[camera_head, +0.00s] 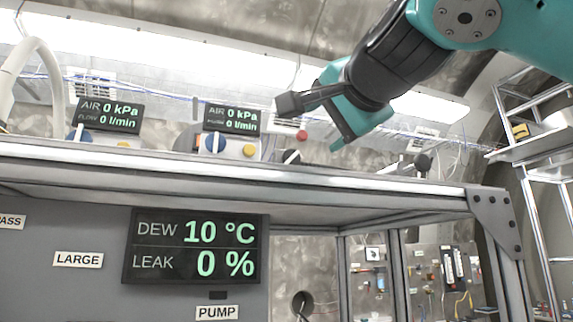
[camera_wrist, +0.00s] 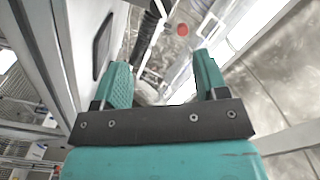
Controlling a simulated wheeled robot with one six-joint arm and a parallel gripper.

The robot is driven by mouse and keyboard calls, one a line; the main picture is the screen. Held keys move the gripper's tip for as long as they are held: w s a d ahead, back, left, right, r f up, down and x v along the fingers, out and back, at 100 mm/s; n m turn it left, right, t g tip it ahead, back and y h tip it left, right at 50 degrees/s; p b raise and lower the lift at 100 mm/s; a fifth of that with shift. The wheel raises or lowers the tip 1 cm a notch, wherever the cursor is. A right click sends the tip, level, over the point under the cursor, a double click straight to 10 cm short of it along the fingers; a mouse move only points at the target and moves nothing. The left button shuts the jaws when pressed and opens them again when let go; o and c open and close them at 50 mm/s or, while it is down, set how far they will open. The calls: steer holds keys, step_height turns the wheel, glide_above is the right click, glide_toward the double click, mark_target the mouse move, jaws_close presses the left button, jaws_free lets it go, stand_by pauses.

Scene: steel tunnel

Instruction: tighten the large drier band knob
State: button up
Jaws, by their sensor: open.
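The large drier band knob cannot be made out in either view. A "LARGE" label (camera_head: 78,260) is on the grey panel under the bench top at lower left. My gripper (camera_wrist: 163,66) is open, with its two teal fingers apart and nothing between them. In the head view my gripper (camera_head: 347,128) hangs from the upper right, above the bench top, well up and to the right of the label.
The bench's metal edge (camera_head: 250,172) runs across, above the panel display (camera_head: 196,247) reading DEW 10 °C, LEAK 0 %. A "PUMP" label (camera_head: 217,312) is below. Two small displays (camera_head: 110,115) (camera_head: 232,119) stand behind the edge. A ladder frame (camera_head: 545,150) stands at right.

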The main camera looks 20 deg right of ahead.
mark_target(292, 158)
steer(key=shift+w+d+r, duration=0.1)
steer(key=shift+w, duration=0.4)
steer(key=w+p, duration=0.5)
steer(key=w, duration=1.1)
steer(key=shift+w+p, duration=0.2)
steer(key=shift+p, duration=0.15)
steer(key=shift+c, duration=0.3)
steer(key=c, duration=0.9)
